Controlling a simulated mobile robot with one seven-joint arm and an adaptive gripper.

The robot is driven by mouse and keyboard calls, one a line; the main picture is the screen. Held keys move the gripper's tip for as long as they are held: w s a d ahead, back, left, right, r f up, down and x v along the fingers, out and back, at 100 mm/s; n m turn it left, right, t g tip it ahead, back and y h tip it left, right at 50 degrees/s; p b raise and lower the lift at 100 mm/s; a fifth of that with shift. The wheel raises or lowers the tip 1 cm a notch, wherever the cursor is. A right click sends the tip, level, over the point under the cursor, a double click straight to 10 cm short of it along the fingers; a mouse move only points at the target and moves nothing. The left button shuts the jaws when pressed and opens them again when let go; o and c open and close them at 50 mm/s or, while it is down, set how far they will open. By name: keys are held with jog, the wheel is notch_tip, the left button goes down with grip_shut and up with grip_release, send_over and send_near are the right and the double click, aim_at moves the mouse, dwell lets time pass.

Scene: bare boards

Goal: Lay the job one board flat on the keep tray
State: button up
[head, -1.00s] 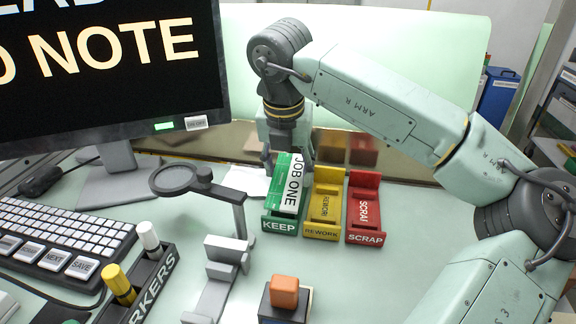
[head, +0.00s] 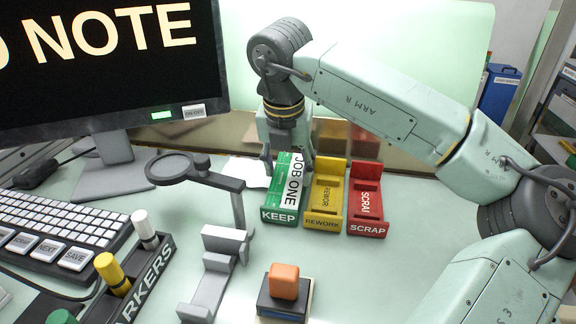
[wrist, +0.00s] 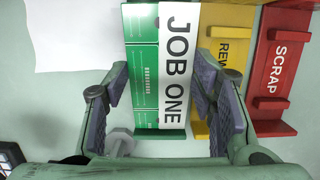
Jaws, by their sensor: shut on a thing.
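The job one board (head: 292,182), green with a white JOB ONE strip, lies lengthwise within the green keep tray (head: 279,216) and looks about level. I cannot tell whether its whole underside touches the tray. My gripper (head: 288,168) is above the tray's back part, its fingers on either side of the board. In the wrist view, the fingers (wrist: 162,95) flank the board (wrist: 146,70) at its left and right edges. The tray's front lip (wrist: 175,134) shows below the board; most of the tray floor is hidden.
The yellow rework tray (head: 325,220) and red scrap tray (head: 367,228) stand close on the right. A magnifier on a stand (head: 236,190) is at left. A stamp on a pad (head: 284,283) is in front.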

jog(key=shift+f, duration=0.3)
jog(key=o, duration=1.2)
jog(key=shift+o, duration=0.2)
jog(key=v, duration=1.2)
